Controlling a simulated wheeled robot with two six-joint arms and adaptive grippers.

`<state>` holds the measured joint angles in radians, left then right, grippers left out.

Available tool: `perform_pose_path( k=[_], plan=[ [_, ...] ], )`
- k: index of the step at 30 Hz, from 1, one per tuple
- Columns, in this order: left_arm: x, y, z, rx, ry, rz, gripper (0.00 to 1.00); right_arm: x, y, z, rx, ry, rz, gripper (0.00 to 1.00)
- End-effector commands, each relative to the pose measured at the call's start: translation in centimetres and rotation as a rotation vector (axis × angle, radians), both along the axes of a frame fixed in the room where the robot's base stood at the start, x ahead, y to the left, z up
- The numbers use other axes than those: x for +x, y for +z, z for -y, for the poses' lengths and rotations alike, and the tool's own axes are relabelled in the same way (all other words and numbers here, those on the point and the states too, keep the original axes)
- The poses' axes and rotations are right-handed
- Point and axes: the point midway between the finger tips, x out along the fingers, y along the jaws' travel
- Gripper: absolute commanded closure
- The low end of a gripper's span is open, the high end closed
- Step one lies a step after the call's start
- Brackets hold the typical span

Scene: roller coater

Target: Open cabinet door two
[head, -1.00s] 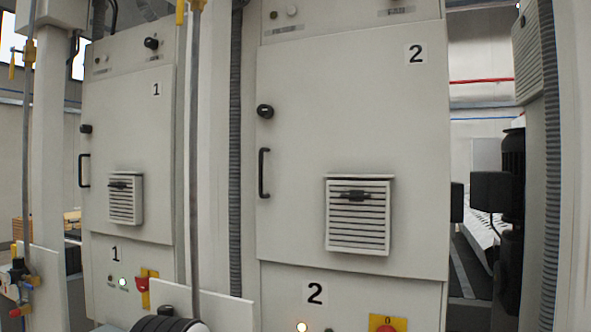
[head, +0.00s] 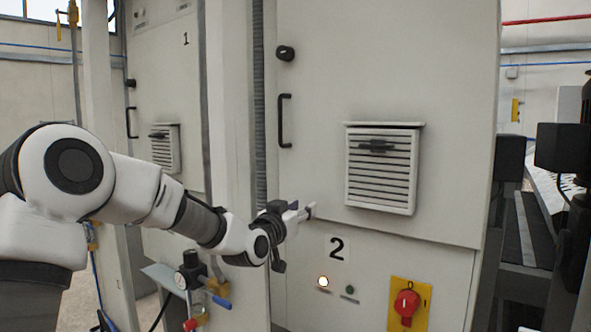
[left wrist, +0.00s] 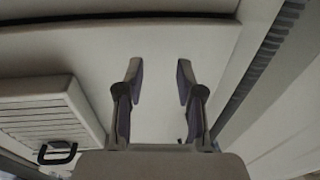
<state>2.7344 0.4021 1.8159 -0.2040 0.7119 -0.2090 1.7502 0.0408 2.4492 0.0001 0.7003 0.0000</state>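Cabinet door two (head: 330,80) is a pale grey upright panel and looks shut. Its black vertical handle (head: 284,120) is near its left edge, with a black knob (head: 285,53) above. My left gripper (head: 306,212) is in front of the cabinet near the door's lower left, below the handle and apart from it. The left wrist view shows its two fingers (left wrist: 160,75) spread with nothing between them and a pale cabinet surface beyond. My right gripper is not in view.
A louvred vent (head: 380,170) stands out from the door. Below are a lit lamp (head: 323,282) and a red switch on a yellow plate (head: 407,303). Cabinet one (head: 160,60) is to the left. Valves and hoses (head: 195,280) stand below my left arm. Black equipment (head: 565,150) is at the right.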

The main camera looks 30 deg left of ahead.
Motion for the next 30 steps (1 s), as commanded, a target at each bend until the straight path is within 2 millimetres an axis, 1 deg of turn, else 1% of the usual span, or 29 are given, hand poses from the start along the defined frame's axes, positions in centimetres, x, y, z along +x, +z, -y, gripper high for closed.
perform_pose_path(
  k=[1, 3, 4, 6, 7, 9, 11, 18, 21, 24, 30],
  plan=[
    [-0.9, 5.7, -1.6, 0.004, 0.018, 0.103, 0.63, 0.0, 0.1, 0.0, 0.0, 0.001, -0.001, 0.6],
    [-2.3, 11.7, -3.4, 0.013, 0.041, 0.213, 0.63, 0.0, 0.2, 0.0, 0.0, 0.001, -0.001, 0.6],
    [-3.0, 13.7, -4.0, 0.017, 0.047, 0.249, 0.63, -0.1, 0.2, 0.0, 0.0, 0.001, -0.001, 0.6],
    [-4.1, 16.6, -5.0, 0.023, 0.06, 0.305, 0.63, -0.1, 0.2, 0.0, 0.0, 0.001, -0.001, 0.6],
    [-4.3, 17.4, -5.2, 0.024, 0.064, 0.319, 0.63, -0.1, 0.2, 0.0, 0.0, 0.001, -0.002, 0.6],
    [-4.3, 18.3, -5.5, 0.027, 0.067, 0.332, 0.63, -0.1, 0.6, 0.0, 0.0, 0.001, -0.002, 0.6],
    [-3.7, 18.7, -5.5, 0.027, 0.067, 0.331, 0.63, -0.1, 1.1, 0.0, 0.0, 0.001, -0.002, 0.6],
    [0.6, 20.6, -5.9, 0.029, 0.066, 0.328, 0.63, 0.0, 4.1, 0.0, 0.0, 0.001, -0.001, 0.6],
    [1.9, 20.9, -6.0, 0.027, 0.066, 0.328, 0.63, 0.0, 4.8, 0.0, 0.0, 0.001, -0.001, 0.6],
    [2.6, 20.9, -6.1, 0.027, 0.066, 0.328, 0.63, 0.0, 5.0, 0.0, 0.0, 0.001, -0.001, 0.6],
    [2.7, 20.7, -6.1, 0.026, 0.065, 0.328, 0.63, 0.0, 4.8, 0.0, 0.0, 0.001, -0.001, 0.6]
  ],
)
